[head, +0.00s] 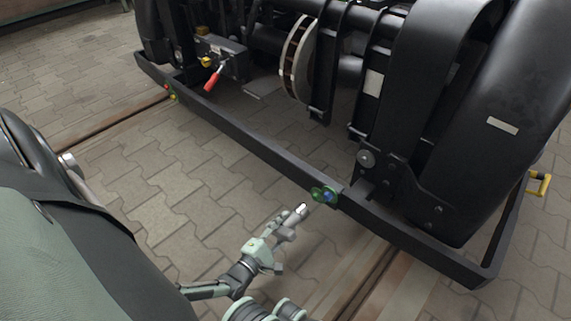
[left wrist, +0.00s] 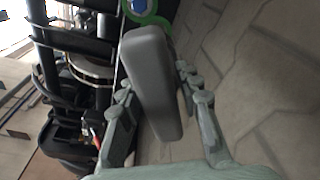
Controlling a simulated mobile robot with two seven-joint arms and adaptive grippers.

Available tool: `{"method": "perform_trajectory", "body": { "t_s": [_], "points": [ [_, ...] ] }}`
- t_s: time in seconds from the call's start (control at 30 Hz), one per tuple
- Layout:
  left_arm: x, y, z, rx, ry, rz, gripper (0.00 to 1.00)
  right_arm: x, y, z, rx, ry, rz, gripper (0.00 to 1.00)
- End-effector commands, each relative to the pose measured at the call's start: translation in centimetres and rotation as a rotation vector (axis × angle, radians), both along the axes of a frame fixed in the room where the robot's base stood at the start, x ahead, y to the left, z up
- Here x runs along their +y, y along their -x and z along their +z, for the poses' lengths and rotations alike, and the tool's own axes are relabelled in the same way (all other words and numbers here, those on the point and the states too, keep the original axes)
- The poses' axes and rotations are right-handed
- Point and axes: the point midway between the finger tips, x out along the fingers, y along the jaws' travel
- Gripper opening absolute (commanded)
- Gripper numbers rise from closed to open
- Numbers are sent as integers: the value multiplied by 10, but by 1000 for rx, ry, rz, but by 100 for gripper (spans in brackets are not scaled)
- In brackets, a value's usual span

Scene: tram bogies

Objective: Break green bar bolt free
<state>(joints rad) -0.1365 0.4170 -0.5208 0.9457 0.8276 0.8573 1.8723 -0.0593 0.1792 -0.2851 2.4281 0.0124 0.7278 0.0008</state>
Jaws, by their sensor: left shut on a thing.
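The green-marked bolt (head: 325,194), with a blue centre in a green surround, sits on the long black bar (head: 262,146) in front of the bogie. It also shows at the top of the left wrist view (left wrist: 145,8). My left gripper (head: 276,243) is shut on a grey tool (head: 291,221), just in front of and below the bolt. In the left wrist view the tool (left wrist: 152,85) lies between the fingers, its far end close to the green surround. Whether it touches the bolt is unclear. My right gripper is not in view.
The bogie has a large black wheel cover (head: 495,110), a brake disc (head: 298,58) and a red-handled lever (head: 213,80). Red, yellow and green fittings (head: 170,92) sit at the bar's far left. A yellow handle (head: 538,183) is at right. Paving before the bar is clear.

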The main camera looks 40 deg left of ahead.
Motion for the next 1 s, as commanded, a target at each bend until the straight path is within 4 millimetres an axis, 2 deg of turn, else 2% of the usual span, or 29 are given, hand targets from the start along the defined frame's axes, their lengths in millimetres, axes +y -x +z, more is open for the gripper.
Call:
{"method": "perform_trajectory", "body": {
  "t_s": [0.7, 1.0],
  "points": [
    [-4, -50, 3, -7, 2, 1, 0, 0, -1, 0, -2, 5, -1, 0],
    [-5, -64, 3, -7, 1, 0, 0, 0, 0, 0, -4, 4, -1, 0]
  ]
}}
